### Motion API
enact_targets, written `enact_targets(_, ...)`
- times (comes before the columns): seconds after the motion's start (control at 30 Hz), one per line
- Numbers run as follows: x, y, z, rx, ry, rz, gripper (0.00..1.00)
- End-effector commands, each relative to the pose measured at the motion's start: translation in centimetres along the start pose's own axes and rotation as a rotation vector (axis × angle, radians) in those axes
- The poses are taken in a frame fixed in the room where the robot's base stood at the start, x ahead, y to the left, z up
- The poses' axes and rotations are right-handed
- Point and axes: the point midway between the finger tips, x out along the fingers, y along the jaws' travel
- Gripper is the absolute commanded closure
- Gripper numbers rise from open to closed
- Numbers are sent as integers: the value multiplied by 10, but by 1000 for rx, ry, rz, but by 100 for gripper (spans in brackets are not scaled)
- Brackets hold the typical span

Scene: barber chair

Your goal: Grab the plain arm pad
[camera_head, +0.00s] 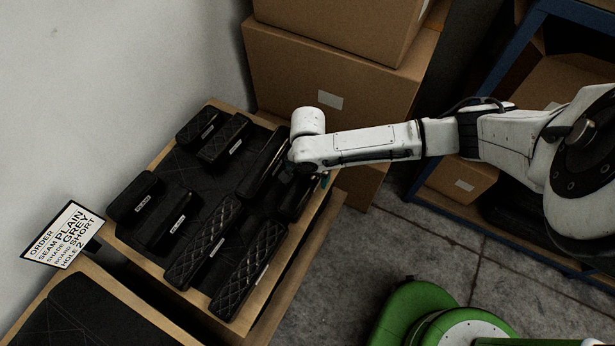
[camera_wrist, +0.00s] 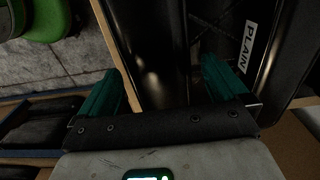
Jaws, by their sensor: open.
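Two long, smooth black arm pads lie at the tray's right side in the head view: one (camera_head: 262,165) left of my wrist, the other (camera_head: 294,202) partly hidden beneath it. My gripper (camera_wrist: 162,92) has teal fingers spread wide. In the wrist view a smooth dark pad (camera_wrist: 155,45) lies between the finger lines, its near end hidden by the gripper body. Contact cannot be told. Another dark pad (camera_wrist: 290,50) lies to the right, beside a white label (camera_wrist: 249,46) reading PLAIN. In the head view my arm hides most of the gripper.
The wooden-edged tray (camera_head: 275,305) also holds quilted long pads (camera_head: 203,240) and several shorter pads (camera_head: 135,195). An order sign (camera_head: 64,235) reads plain, grey, short, hole 2. Cardboard boxes (camera_head: 330,85) stand behind the tray. Bare floor (camera_head: 385,250) lies to the right.

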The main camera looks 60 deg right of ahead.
Motion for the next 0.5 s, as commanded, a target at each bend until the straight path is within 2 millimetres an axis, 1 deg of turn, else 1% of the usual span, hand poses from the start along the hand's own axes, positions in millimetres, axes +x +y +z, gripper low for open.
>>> enact_targets(0.03,6,0,1,-2,0,1,0)
enact_targets(0.13,14,0,1,-1,0,0,0)
enact_targets(0.37,16,0,1,-1,-1,-1,0)
enact_targets(0.4,16,0,1,-1,-1,-1,1)
enact_targets(0.5,16,0,1,-1,-1,-1,11)
